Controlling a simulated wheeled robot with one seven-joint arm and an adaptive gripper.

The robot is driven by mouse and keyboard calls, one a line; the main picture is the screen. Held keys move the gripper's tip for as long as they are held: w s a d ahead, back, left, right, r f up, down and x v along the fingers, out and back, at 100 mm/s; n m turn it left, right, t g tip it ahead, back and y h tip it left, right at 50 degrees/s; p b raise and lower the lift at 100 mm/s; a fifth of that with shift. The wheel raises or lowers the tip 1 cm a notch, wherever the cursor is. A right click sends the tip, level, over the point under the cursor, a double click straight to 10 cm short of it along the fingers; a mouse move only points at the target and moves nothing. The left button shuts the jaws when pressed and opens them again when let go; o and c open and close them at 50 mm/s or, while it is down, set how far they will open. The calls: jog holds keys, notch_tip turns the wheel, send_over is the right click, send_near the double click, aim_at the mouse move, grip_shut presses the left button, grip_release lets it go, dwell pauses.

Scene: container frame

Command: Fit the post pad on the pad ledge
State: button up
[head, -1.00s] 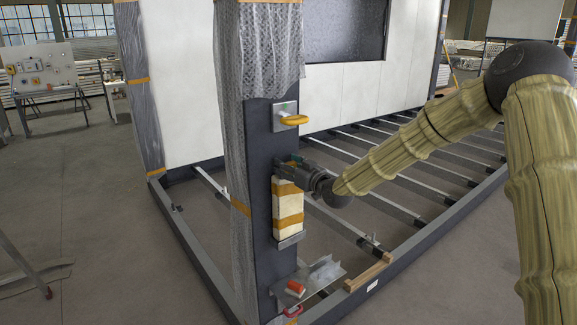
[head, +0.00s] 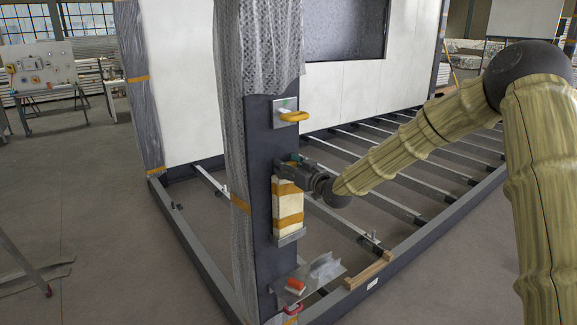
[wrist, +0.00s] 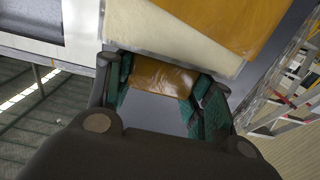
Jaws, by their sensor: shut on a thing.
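The post pad (head: 288,206), a cream block with orange bands, stands upright against the dark post face in the head view. The grey pad ledge (head: 290,239) is directly under its lower end; whether they touch I cannot tell. My gripper (head: 286,170) is at the pad's upper end, coming from the right. In the wrist view, my gripper (wrist: 160,88) has green-lined fingers shut on an orange-covered part of the pad. The pad's cream and orange face (wrist: 155,30) spans the top of that view. The pad's side towards the post is hidden.
A yellow handle (head: 294,116) on a plate sticks out of the post (head: 257,180) above my gripper. A lower shelf (head: 315,279) holds an orange-red item (head: 296,285). Plastic wrap hangs on the post's left side. Open floor lies left of the frame.

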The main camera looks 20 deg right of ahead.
jog(key=shift+f+b, duration=0.45)
jog(key=shift+f, duration=0.3)
jog(key=o, duration=1.4)
jog(key=v, duration=1.2)
